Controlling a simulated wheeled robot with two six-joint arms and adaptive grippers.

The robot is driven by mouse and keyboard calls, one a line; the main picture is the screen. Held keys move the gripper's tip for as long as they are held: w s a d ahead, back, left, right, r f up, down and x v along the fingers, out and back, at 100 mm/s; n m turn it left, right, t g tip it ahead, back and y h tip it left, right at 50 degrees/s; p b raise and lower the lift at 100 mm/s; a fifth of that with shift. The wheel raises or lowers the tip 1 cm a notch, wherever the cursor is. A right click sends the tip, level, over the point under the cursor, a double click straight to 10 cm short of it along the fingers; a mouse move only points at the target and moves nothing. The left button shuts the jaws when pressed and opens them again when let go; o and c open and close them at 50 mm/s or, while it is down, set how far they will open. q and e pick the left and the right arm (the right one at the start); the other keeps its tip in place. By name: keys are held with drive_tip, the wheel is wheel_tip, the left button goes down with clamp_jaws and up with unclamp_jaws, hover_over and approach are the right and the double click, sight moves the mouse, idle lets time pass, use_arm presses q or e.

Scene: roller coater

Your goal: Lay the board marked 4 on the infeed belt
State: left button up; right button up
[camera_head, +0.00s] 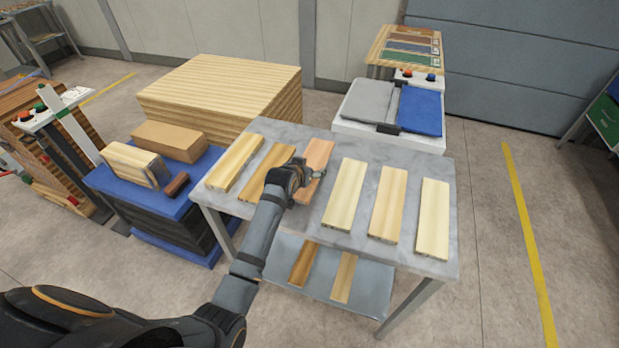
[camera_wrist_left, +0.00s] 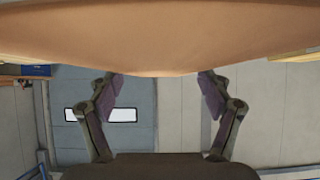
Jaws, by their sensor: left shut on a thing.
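My left gripper (camera_head: 310,173) is over the table (camera_head: 272,212), shut on a reddish-tan board (camera_head: 319,151), the third from the left in a row. In the left wrist view the board (camera_wrist_left: 160,35) fills the top, and the two fingers (camera_wrist_left: 160,82) reach up to it. I cannot tell whether the board touches the tabletop. Several paler boards lie flat beside it, such as this one at the right end (camera_head: 433,215). No number is readable on any board. I cannot tell for sure which surface is the infeed belt. My right gripper is not in view.
Behind the table is a white unit with a grey and a blue surface (camera_head: 420,110). A large wood stack (camera_head: 220,90) stands back left. A blue-topped stand (camera_head: 165,200) holds a cardboard-coloured box (camera_head: 170,141). Two boards lie on the lower shelf (camera_head: 325,284). Open floor is at right.

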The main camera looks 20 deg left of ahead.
use_arm(q)
drive_tip(key=s+a+r, duration=0.2)
drive_tip(key=r, duration=0.1)
drive_tip(key=s+a+r, duration=0.1)
drive_tip(key=shift+a+r+b, duration=0.2)
drive_tip(key=shift+r+b, duration=0.2)
drive_tip(key=s+a+r+b, duration=0.1)
drive_tip(key=s+a+r, duration=0.3)
drive_tip(key=s+a, duration=0.2)
drive_tip(key=shift+a+r, duration=0.15)
drive_tip(key=shift+a, duration=0.15)
